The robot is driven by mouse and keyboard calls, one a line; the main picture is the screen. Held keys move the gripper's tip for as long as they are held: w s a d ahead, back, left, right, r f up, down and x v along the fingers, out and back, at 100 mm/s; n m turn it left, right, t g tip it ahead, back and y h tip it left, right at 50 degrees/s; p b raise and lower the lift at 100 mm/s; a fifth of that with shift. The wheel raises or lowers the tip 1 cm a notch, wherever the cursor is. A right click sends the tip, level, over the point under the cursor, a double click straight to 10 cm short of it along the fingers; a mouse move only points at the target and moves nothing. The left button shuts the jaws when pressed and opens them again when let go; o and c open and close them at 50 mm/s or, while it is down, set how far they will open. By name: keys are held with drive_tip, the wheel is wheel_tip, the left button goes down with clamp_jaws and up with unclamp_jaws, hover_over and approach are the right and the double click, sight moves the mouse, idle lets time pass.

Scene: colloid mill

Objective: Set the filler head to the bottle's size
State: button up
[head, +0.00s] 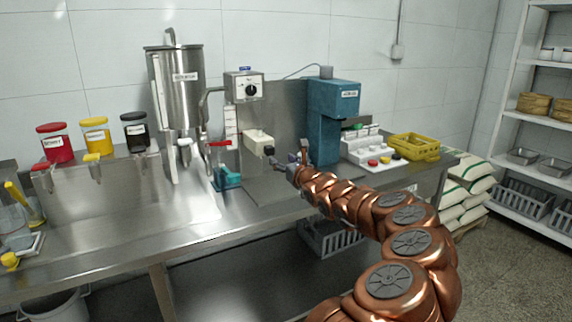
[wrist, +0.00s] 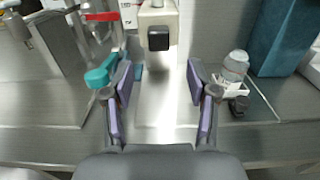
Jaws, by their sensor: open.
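The filler head looks to be the cream block (head: 257,140) with a dark square knob on its front, beside a white upright scale strip (head: 231,127). In the wrist view the block (wrist: 158,15) and its dark knob (wrist: 159,39) are straight ahead, beyond the fingertips. My gripper (wrist: 160,80) is open with nothing between its fingers, apart from the knob. In the head view my gripper (head: 287,168) is small, just right of and below the block. A clear bottle (wrist: 236,63) stands in a small white holder to the right of my fingers. The scale's markings are too small to read.
A teal clamp-like part (wrist: 103,72) lies close to my left finger; it also shows in the head view (head: 227,177). A red-handled valve (head: 219,143) is left of the block. A blue machine (head: 333,110) stands to the right. The counter below the gripper is bare.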

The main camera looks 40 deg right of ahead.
drive_tip(key=shift+v, duration=0.85)
